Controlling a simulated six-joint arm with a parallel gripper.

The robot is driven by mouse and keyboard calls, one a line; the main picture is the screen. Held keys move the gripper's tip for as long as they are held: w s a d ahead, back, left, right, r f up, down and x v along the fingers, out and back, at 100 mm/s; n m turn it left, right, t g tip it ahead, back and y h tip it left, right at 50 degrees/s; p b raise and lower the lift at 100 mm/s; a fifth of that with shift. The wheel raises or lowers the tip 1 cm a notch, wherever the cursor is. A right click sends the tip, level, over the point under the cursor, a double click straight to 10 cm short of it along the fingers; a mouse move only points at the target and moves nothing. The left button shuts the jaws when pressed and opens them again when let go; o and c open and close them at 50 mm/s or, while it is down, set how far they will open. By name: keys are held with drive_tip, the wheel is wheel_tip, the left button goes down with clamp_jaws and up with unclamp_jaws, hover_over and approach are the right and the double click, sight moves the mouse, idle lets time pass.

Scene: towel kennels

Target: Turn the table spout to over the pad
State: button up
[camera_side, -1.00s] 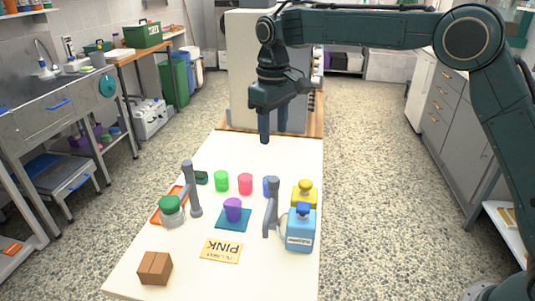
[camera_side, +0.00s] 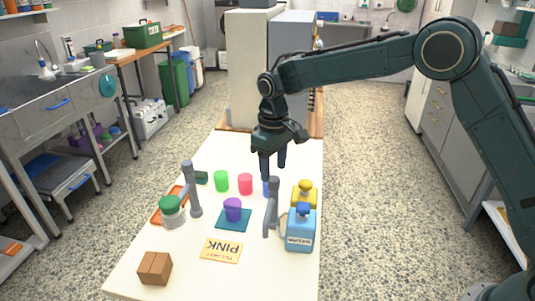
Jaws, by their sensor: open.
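Two grey upright fixtures stand on the white table: a left one (camera_side: 194,192) and a right one (camera_side: 272,208). I cannot tell for certain which is the table spout. A teal pad (camera_side: 223,225) lies between them with a purple cup (camera_side: 233,210) on it. My gripper (camera_side: 273,172) is open and empty, pointing down above and behind the right fixture. A blue cup (camera_side: 266,188) is partly hidden near its fingers.
Yellow (camera_side: 304,193) and blue (camera_side: 300,232) bottles stand close to the right fixture. Green (camera_side: 221,181) and pink (camera_side: 245,184) cups stand behind the teal pad. The table's rear is clear.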

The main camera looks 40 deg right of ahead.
sight(274, 179)
drive_tip(key=shift+f, duration=1.7)
clamp_jaws()
